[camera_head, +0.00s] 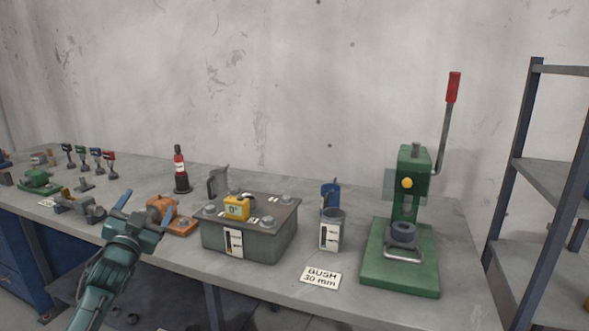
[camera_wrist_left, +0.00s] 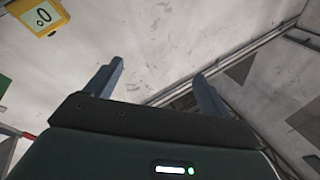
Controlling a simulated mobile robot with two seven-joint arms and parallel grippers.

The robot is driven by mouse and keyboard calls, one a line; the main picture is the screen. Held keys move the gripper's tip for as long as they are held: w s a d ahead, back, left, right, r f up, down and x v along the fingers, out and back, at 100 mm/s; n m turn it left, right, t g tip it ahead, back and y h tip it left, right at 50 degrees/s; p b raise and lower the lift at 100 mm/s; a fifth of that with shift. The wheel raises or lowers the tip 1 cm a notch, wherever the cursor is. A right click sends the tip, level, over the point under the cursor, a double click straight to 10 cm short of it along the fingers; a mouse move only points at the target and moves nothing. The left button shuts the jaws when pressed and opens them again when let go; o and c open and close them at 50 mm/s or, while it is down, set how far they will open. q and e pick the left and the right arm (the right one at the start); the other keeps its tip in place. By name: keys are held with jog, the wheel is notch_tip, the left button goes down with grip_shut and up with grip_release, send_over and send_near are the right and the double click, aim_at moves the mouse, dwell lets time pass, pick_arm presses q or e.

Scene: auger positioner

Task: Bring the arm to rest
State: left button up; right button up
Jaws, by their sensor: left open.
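My left arm comes in from the lower left in the head view. Its gripper (camera_head: 147,202) is raised in front of the bench (camera_head: 280,285) edge, with blue fingers spread apart. In the left wrist view the two fingers (camera_wrist_left: 156,70) stand wide apart with nothing between them. In the head view the grey box (camera_head: 245,240) with a yellow block (camera_head: 236,207) on top stands to the right of the gripper. My right gripper is out of view.
An orange tool (camera_head: 165,212) lies close behind the gripper. A grey vise-like part (camera_head: 80,208) is to its left. A shelf rack (camera_head: 540,180) is at the right edge.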

pick_arm(q)
jog(key=s+d+f+n+g, duration=0.1)
jog(key=s+d+f+g, duration=0.15)
jog(key=s+f, duration=0.4)
jog(key=s+d+f+g+h, duration=0.1)
jog(key=s+d+f+g, duration=0.15)
jog(key=f, duration=0.75)
jog(key=s+d+f+n+g, duration=0.1)
jog(key=s+d+f, duration=0.35)
jog(key=f, duration=0.35)
jog(key=s+d+f+g+h, duration=0.1)
jog(key=s+d+f, duration=0.1)
jog(key=s, duration=0.6)
jog(key=s+d+f+g+h, duration=0.1)
jog(key=s+d+f, duration=0.2)
jog(key=s, duration=0.6)
jog(key=s+d+f+g, duration=0.2)
jog(key=s+d, duration=0.3)
jog(key=s, duration=0.3)
jog(key=shift+s+f+n+h, duration=0.35)
jog(key=shift+f+n+h, duration=0.05)
